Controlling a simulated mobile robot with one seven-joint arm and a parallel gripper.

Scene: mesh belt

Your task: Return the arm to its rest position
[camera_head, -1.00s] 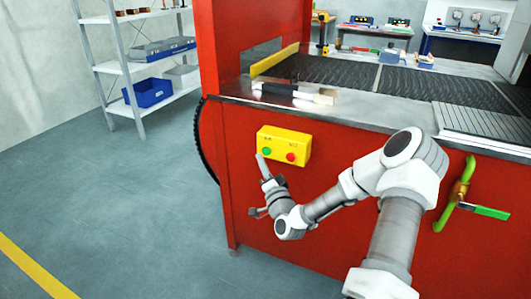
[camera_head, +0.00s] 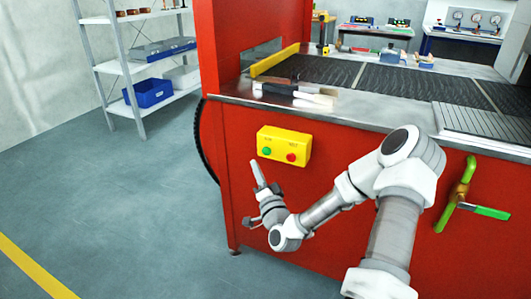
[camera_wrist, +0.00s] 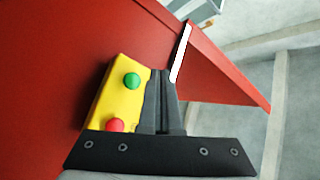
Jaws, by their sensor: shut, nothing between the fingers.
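My gripper (camera_head: 256,172) is shut and empty, in front of the red machine's front panel and just below and left of the yellow button box. My arm reaches in from the lower right of the head view. In the wrist view my gripper (camera_wrist: 162,75) points forward with its fingers together, overlapping the right side of the yellow button box (camera_wrist: 107,103). The box (camera_head: 284,146) has a green button (camera_head: 266,151) on the left and a red button (camera_head: 291,157) on the right. I cannot tell the exact gap between fingertips and box.
The red machine (camera_head: 350,190) carries a dark mesh belt (camera_head: 395,83). A green-handled valve (camera_head: 468,203) sticks out at right. Pale-handled tools (camera_head: 295,92) lie on its ledge. A shelf (camera_head: 125,68) with a blue bin (camera_head: 149,92) stands left. The floor at left is clear.

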